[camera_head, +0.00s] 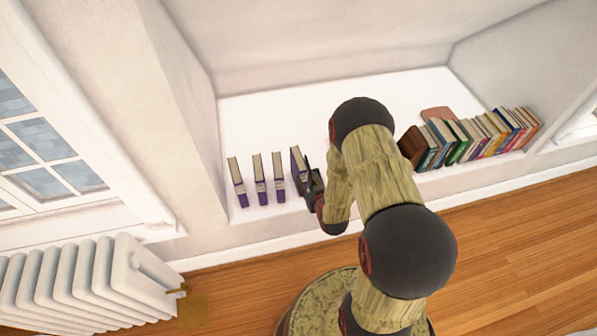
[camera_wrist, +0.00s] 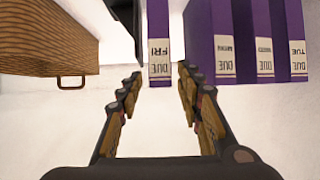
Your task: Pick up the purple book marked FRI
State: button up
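The purple book marked FRI (camera_wrist: 158,45) stands upright in the wrist view, its white label facing me. In the head view it is the rightmost purple book (camera_head: 296,160), partly hidden by my gripper (camera_head: 308,186). In the wrist view my gripper (camera_wrist: 157,76) is open, with one finger on each side of the book's lower end. Gaps show between the fingers and the book, so it is not clamped.
Other purple books (camera_wrist: 229,45) stand to the right in the wrist view, the nearest close to my right finger. A wooden box with a handle (camera_wrist: 50,40) is at the left. A row of mixed books (camera_head: 480,133) stands along the white ledge (camera_head: 275,120).

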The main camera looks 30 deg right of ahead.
aim_at(298, 160)
jog(key=shift+w+d+r+t, duration=0.1)
jog(key=shift+w+r+t, duration=0.2)
jog(key=shift+r, duration=0.25)
jog(key=shift+w+r+t, duration=0.2)
jog(key=shift+w+r, duration=0.1)
jog(key=shift+r, duration=0.2)
jog(key=b+x, duration=0.5)
jog(key=x, duration=0.6)
jog(key=shift+w+d+f+b, duration=0.1)
jog(key=shift+w+d+b, duration=0.05)
jog(key=shift+w+b, duration=0.25)
jog(key=shift+s, duration=0.1)
jog(key=c, duration=0.4)
grip_shut()
